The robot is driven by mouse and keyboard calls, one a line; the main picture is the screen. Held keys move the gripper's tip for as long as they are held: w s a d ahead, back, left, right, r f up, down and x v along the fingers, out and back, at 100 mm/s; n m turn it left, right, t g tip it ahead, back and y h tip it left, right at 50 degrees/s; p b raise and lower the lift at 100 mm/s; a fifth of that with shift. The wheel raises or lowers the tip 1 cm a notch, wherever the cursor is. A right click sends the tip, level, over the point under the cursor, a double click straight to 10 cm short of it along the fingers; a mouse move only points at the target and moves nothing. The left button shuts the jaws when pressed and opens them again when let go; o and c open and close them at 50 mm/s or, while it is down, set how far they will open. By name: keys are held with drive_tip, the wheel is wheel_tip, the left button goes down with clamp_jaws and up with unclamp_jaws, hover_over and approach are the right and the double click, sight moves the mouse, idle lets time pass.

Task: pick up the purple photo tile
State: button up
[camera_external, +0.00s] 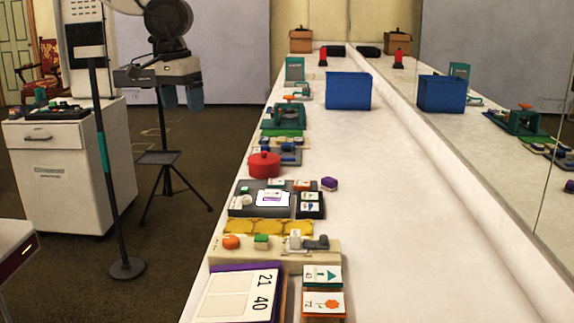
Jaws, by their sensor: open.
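My gripper (181,98) hangs at the upper left, fingers pointing down, open and empty. It is in the air left of the long white counter, well apart from everything on it. A small pale tile with a purple mark (272,198) lies on the white pad of a dark tray (240,208) at mid-counter. A small purple block (329,184) sits on the counter just right of that tray. The picture is too small to tell which of these is the purple photo tile.
A red lidded pot (264,165) stands just behind the tray. A blue bin (348,91) stands farther back. Several props line the counter's left edge. A mirror (480,110) runs along the right. The counter's right half (400,220) is mostly clear.

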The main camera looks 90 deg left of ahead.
drive_tip(key=w+a+f+n, duration=0.3)
drive_tip(key=w+a+f, duration=0.2)
drive_tip(key=w+f, duration=0.3)
drive_tip(key=n+g, duration=0.1)
drive_tip(key=n, duration=0.3)
hover_over(273, 193)
drive_tip(key=f, duration=1)
drive_tip(key=shift+d, duration=0.2)
drive_tip(key=shift+a+f, duration=0.1)
drive_tip(key=shift+f, duration=0.15)
drive_tip(key=shift+f, duration=0.15)
drive_tip(key=shift+f, duration=1.15)
drive_tip(key=shift+f, duration=0.15)
drive_tip(key=shift+f, duration=2.45)
